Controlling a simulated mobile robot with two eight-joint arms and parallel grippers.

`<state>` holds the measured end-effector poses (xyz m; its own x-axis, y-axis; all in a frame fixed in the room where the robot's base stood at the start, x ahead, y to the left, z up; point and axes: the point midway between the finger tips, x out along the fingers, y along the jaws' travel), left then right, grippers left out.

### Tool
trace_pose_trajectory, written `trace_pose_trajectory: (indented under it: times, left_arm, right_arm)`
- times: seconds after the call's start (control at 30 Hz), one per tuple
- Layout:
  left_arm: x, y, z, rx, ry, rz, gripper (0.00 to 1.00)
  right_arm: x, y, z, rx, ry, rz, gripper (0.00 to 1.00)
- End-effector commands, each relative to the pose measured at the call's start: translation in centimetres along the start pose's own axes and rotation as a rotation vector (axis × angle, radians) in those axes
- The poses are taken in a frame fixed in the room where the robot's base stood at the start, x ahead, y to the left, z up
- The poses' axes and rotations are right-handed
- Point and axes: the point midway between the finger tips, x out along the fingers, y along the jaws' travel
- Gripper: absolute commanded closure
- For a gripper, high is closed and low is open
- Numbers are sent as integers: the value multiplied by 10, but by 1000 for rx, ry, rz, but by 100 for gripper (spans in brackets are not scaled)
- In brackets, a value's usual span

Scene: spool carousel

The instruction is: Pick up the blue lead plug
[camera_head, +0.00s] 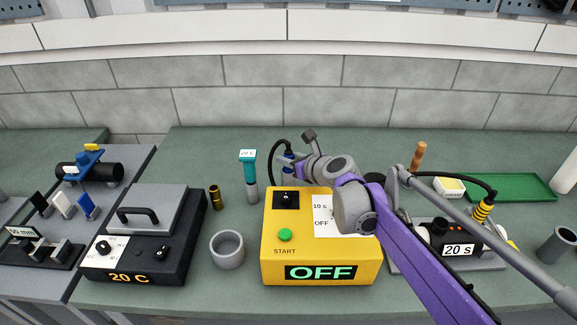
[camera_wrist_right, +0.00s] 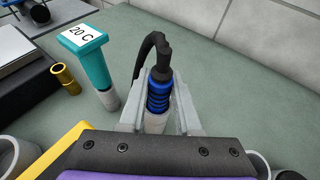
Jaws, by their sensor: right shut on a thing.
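The blue lead plug (camera_wrist_right: 158,97) is upright between the two fingers of my right gripper (camera_wrist_right: 158,108) in the right wrist view. It has blue ribbed rings, a dark top with a black cable bending away, and a pale lower part. In the head view the plug (camera_head: 289,161) shows behind the yellow box, with my right gripper (camera_head: 287,167) shut around it. Its lower end is partly hidden, so I cannot tell whether it rests in a holder. My left gripper is in neither view.
The yellow box (camera_head: 322,251) reading OFF stands in front of the plug. A teal-handled tool (camera_head: 248,165) labelled 20 C stands just left. A grey cup (camera_head: 228,250), a brass cylinder (camera_head: 215,197) and a black 20 C heater (camera_head: 132,257) are further left. A green tray (camera_head: 510,187) lies right.

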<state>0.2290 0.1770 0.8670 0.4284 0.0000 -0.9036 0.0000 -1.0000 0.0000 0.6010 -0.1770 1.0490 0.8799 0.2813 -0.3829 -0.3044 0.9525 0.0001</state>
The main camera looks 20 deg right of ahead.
Motion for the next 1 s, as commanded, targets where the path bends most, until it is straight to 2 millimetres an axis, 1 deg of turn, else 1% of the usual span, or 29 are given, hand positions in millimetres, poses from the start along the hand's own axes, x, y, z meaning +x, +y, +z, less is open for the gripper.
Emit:
trace_pose_trajectory:
  times: [0.37,0.47,0.57,0.8,0.9,1.0]
  left_arm:
    - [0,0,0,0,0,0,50]
    - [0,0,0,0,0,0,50]
    - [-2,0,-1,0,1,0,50]
    - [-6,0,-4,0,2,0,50]
    - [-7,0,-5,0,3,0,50]
    - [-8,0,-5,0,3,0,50]
  right_arm:
    - [0,0,0,0,0,0,100]
    - [-2,0,4,0,0,0,100]
    - [-7,0,17,0,0,0,100]
    - [-26,0,62,0,0,-1,100]
    - [-32,0,77,0,0,-1,100]
    - [-36,0,87,0,0,-1,100]
